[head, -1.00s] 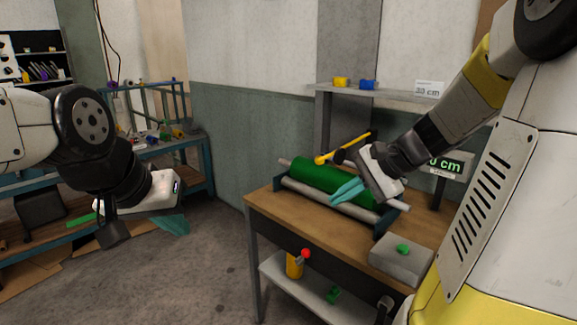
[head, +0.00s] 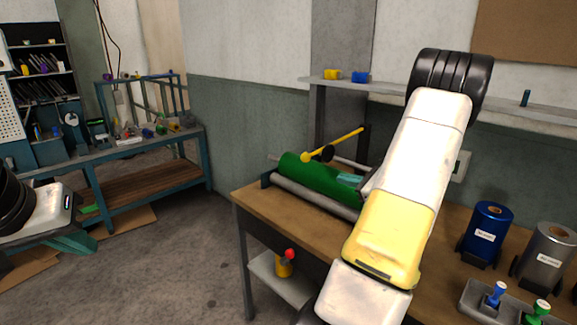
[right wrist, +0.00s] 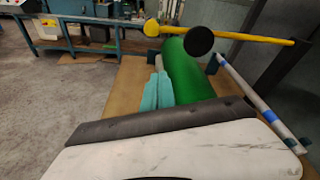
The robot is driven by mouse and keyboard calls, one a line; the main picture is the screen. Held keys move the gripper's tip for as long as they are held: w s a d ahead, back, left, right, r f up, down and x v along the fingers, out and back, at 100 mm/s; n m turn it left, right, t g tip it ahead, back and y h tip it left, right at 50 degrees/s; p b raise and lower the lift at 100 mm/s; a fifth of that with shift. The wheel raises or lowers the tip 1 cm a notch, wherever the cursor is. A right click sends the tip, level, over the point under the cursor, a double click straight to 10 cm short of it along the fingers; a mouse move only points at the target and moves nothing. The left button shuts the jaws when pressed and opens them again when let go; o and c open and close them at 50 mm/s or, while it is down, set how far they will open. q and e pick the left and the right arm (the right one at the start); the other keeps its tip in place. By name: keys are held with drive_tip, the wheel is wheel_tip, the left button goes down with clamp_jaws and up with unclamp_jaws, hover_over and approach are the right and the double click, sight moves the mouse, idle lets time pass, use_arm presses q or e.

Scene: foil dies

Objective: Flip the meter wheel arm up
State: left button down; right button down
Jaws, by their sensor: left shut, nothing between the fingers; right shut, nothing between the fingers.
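The meter wheel arm (head: 338,143) is a yellow bar with a round black wheel (head: 327,153), above the green roll (head: 308,178) on the wooden bench. In the right wrist view the yellow bar (right wrist: 245,37) runs across the top, with the black wheel (right wrist: 200,42) hanging near its middle. My right gripper (head: 348,179) is shut and empty. Its teal fingers (right wrist: 157,85) lie over or beside the green roll, below the bar and apart from the wheel. Contact with the roll cannot be told. My left gripper (head: 85,244) is shut and empty, far left, away from the bench.
A shelf (head: 400,88) runs above. My right arm hides the bench's middle.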

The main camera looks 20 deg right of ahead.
drive_tip(key=w+a+r, duration=0.1)
drive_tip(key=w+a, duration=0.3)
drive_tip(key=w, duration=0.6)
drive_tip(key=shift+w+a, duration=0.25)
drive_tip(key=shift+a, duration=0.15)
